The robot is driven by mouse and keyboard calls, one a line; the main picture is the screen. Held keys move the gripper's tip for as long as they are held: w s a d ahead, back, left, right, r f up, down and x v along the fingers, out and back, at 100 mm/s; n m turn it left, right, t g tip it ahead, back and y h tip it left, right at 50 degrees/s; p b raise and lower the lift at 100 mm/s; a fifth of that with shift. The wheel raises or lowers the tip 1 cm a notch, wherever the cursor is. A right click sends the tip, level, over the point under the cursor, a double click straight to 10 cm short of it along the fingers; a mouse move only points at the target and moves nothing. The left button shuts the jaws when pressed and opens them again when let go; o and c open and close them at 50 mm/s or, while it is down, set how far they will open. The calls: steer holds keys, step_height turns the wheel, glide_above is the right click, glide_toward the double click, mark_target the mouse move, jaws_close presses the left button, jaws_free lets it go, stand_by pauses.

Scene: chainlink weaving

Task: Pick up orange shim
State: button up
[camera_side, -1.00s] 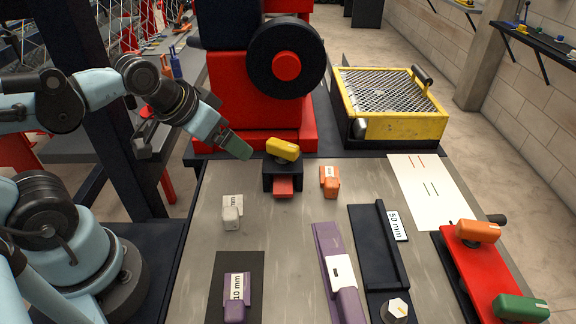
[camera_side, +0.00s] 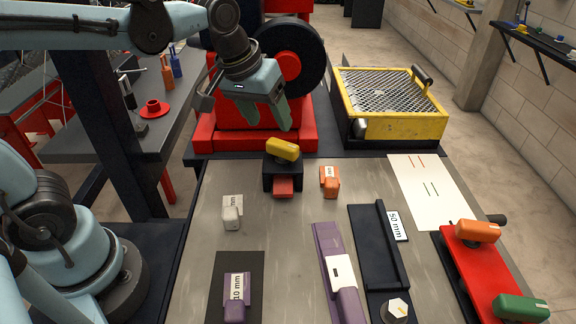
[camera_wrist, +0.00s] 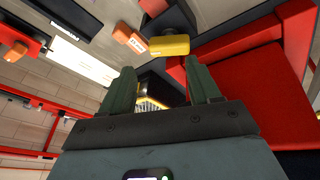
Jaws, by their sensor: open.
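The orange shim (camera_side: 330,181) lies on the grey work table, just right of the black block with the yellow-handled piece (camera_side: 283,149). It carries a white label. In the wrist view the orange shim (camera_wrist: 129,38) shows at the top, left of the yellow piece (camera_wrist: 174,45). My gripper (camera_side: 268,122) is open and empty. It is in the air above and behind the black block, up and to the left of the orange shim, and does not touch it. In the wrist view the gripper's two green fingers (camera_wrist: 158,78) are spread apart.
A white shim (camera_side: 231,212) and a purple shim (camera_side: 236,292) lie to the left. A long purple piece (camera_side: 338,270) and a black rail (camera_side: 377,250) lie in front. A red machine (camera_side: 210,132) stands behind. A yellow mesh box (camera_side: 405,126) is at the back right.

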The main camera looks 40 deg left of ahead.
steer(key=w+d+f+n+g, duration=0.1)
steer(key=w+d+n+g, duration=0.15)
steer(key=w+d, duration=0.3)
steer(key=n+g, duration=0.2)
glide_above(332, 180)
steer(key=f, duration=1)
steer(key=shift+w+a+f, duration=0.15)
steer(key=shift+a+f, duration=0.05)
steer(key=shift+f, duration=0.1)
steer(key=shift+s+d+f, duration=0.1)
steer(key=shift+f, duration=1.25)
steer(key=shift+s+d+f, duration=0.1)
steer(key=shift+f, duration=1.25)
steer(key=c, duration=1)
steer(key=shift+r, duration=0.1)
steer(key=shift+c, duration=0.2)
